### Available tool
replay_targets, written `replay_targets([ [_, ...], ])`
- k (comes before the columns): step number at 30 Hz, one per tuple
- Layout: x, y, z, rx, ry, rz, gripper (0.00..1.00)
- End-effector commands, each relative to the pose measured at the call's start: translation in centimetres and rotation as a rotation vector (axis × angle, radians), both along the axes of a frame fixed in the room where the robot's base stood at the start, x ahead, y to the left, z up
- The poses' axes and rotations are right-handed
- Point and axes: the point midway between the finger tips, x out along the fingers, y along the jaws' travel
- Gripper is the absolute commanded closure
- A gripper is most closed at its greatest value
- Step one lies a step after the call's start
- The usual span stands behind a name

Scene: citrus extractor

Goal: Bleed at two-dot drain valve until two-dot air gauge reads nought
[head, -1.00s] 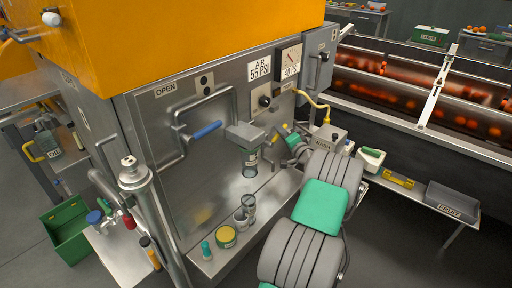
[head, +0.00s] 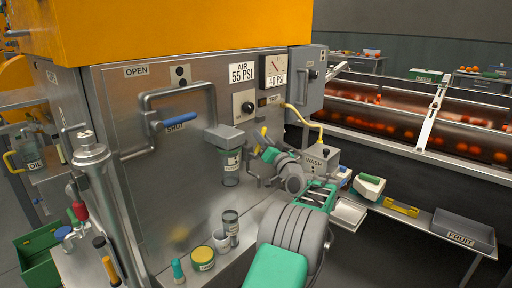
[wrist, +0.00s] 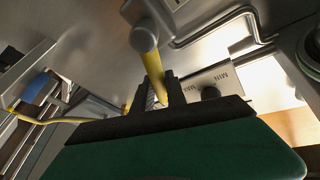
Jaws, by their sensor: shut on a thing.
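My gripper (head: 263,153) is at the front of the steel machine, below the gauge. In the wrist view my gripper (wrist: 157,95) is shut on a yellow lever (wrist: 152,66), which passes between its dark fingers. The lever also shows in the head view (head: 264,133), beside the fingers. I cannot tell whether this lever bears a two-dot mark. A square white gauge (head: 271,67) with a "40 PSI" plate hangs above it; its needle leans up and left, too small to read.
A clear filter bowl (head: 229,165) hangs left of my gripper. A WASH box (head: 319,157) with a yellow hose is close on the right. A blue-gripped door handle (head: 181,118) juts out at left. Jars and a yellow tin (head: 203,258) stand on the ledge below.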

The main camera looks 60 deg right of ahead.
Motion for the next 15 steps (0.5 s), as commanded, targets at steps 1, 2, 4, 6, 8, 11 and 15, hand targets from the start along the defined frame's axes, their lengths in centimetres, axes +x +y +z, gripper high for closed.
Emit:
replay_targets([
  [1, -0.27, -0.11, -0.32, -0.003, 0.003, -0.004, 1.0],
  [2, -0.31, -0.12, -0.29, -0.005, 0.003, -0.005, 1.0],
  [4, -0.36, -0.13, -0.21, -0.009, 0.004, -0.006, 1.0],
  [6, -0.37, -0.13, -0.16, -0.011, 0.005, -0.006, 1.0],
  [8, -0.37, -0.13, -0.14, -0.011, 0.005, -0.006, 1.0],
  [11, -0.35, -0.13, -0.13, -0.01, 0.005, -0.006, 1.0],
  [15, -0.34, -0.12, -0.13, -0.01, 0.005, -0.006, 0.8],
])
